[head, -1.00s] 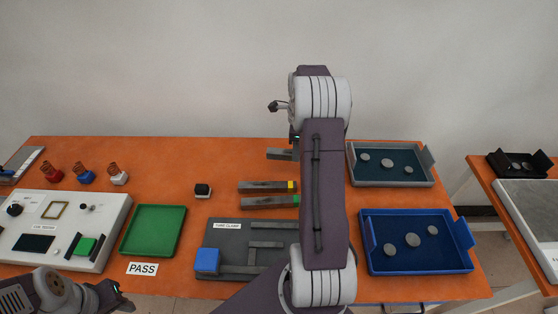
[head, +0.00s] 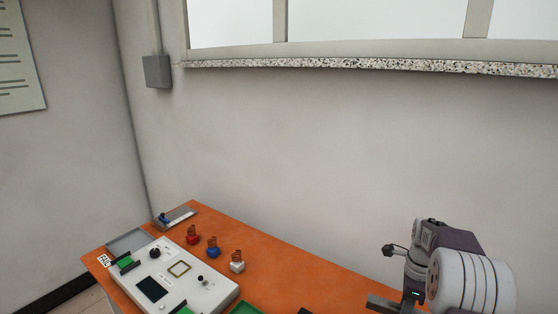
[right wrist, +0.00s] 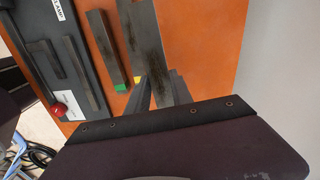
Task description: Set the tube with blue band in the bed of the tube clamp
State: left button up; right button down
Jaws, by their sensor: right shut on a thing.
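My right gripper (right wrist: 150,95) is shut on a dark grey tube (right wrist: 151,45) in the right wrist view. No band shows on this tube; the end by the fingers is hidden. In the head view the gripper hangs at the lower right, with a dark bar-like tube (head: 383,303) at it. The tube clamp (right wrist: 98,15) is a grey plate at the left of the right wrist view, with dark bars and a lever with a red knob (right wrist: 58,109). It is outside the head view. My left gripper is not in view.
A green-banded tube (right wrist: 104,45) and a yellow-banded tube (right wrist: 128,35) lie on the orange table (right wrist: 205,40) between clamp and gripper. In the head view a white tester box (head: 205,292) and coils on red (head: 192,240), blue (head: 213,252) and white (head: 237,267) bases stand left.

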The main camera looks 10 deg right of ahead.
jog(key=s+a+f+n, duration=0.2)
jog(key=a+n, duration=0.4)
jog(key=a, duration=0.1)
jog(key=s+a+f+n, duration=0.2)
jog(key=s+a+n, duration=0.1)
jog(key=a+n, duration=0.3)
jog(key=s+a+f+n, duration=0.2)
jog(key=a+n, duration=0.5)
jog(key=n, duration=0.1)
jog(key=shift+s+a+f, duration=0.1)
jog(key=shift+s+a, duration=0.05)
jog(key=shift+a, duration=0.2)
jog(key=shift+f+n, duration=0.25)
jog(key=shift+n, duration=0.55)
jog(key=n, duration=0.1)
jog(key=w+n, duration=0.1)
jog(key=n, duration=0.1)
